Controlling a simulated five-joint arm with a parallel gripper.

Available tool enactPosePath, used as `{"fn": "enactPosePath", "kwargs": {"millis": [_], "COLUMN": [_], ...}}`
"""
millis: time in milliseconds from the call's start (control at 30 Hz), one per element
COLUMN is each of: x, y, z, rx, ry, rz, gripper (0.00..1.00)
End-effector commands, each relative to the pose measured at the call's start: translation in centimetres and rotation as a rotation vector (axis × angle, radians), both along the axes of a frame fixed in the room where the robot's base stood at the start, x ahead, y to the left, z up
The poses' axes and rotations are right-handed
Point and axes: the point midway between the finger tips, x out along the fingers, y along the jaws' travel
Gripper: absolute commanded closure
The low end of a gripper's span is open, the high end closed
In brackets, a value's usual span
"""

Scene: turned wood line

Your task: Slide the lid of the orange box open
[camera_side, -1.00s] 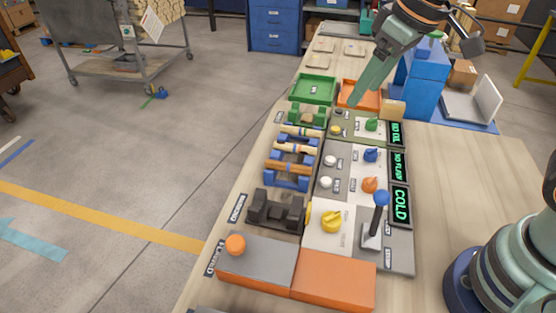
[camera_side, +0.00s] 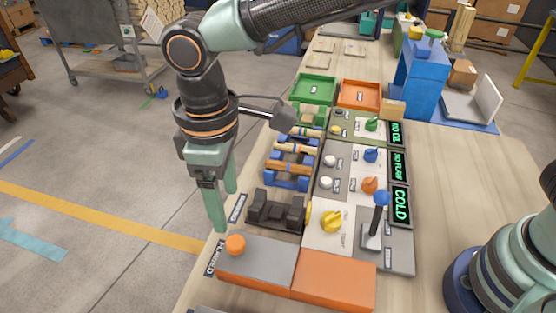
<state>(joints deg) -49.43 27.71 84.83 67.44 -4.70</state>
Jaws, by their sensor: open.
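The orange box (camera_side: 334,281) lies at the near end of the bench. A grey lid (camera_side: 262,262) covers its left part, and an orange knob (camera_side: 236,244) stands on the lid's left end. The right part shows a plain orange top. My gripper (camera_side: 224,212) points down above and behind the knob, at the bench's left edge. Its two green fingers are apart with nothing between them. The fingers look clear of the knob, though the height gap is hard to judge.
A black cradle (camera_side: 276,210) stands just behind the box. A control panel with a yellow knob (camera_side: 331,221) and a blue-topped lever (camera_side: 378,218) is behind and right. Racks with turned wood (camera_side: 289,168) and green (camera_side: 314,89) and orange trays (camera_side: 360,95) lie farther back.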

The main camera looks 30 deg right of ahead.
Motion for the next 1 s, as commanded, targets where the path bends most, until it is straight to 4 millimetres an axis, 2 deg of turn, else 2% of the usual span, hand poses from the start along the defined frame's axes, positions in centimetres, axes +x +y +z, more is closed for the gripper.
{"fn": "enactPosePath", "kwargs": {"millis": [300,500,700,1000], "x": [-0.1,0.0,0.0,0.0], "y": [-0.2,-0.2,-0.2,-0.1], "z": [-6.1,-9.2,-10.6,-10.7], "rx": [-0.004,-0.002,-0.002,0.0], "ry": [0.004,0.002,0.001,0.0], "rz": [-0.002,-0.002,-0.002,-0.002], "gripper": [0.28,0.28,0.28,0.28]}}
